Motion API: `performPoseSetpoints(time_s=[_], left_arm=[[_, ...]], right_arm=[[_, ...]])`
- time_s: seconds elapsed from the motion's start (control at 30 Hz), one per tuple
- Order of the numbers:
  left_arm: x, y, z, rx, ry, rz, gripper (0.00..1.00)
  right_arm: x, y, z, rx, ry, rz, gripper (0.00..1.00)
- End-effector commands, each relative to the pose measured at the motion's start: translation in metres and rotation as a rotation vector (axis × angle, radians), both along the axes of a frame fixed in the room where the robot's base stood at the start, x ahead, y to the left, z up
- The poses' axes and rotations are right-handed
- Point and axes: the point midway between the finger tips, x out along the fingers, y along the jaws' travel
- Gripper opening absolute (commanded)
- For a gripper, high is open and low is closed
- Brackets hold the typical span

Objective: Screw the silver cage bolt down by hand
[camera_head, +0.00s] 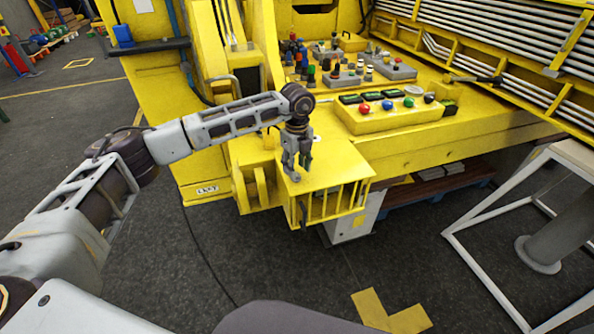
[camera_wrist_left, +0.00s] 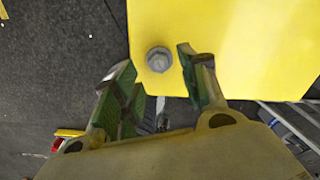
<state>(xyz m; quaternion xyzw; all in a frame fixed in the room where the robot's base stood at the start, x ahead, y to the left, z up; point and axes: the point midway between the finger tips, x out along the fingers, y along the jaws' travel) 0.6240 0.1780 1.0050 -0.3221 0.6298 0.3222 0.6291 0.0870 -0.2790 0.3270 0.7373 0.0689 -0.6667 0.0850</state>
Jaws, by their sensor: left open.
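The silver cage bolt (camera_wrist_left: 159,60) shows its hex head on the yellow top plate near its corner in the left wrist view. The yellow cage (camera_head: 328,178) with barred sides stands at the front of the machine in the head view. My left gripper (camera_head: 295,176) points down over the cage's top plate, near its left edge. In the left wrist view my left gripper (camera_wrist_left: 155,84) is open, with one finger on each side of the bolt. The fingers seem not to touch it. My right gripper is not in view.
A yellow button box (camera_head: 392,112) with coloured buttons sits on the machine deck behind the cage. Several small coloured parts (camera_head: 310,62) stand farther back. A white frame table (camera_head: 560,160) stands at the right. The floor in front is mostly clear.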

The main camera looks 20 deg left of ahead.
Motion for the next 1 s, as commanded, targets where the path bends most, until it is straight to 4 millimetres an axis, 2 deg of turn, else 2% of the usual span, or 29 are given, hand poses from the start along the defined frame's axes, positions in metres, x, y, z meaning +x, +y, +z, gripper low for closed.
performPoseSetpoints(time_s=[0.23,0.63,0.93,1.0], left_arm=[[0.0,0.0,-0.02,-0.001,-0.001,0.0,0.43],[0.0,0.0,-0.024,-0.001,-0.001,0.0,0.42],[0.0,0.0,-0.024,-0.001,-0.001,0.0,0.03],[0.0,0.0,-0.024,-0.001,-0.001,0.0,0.0]], right_arm=[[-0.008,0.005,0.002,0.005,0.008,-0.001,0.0],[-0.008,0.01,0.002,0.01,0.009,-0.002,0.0],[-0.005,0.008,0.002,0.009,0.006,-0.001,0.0],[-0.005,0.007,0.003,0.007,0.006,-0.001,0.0]])
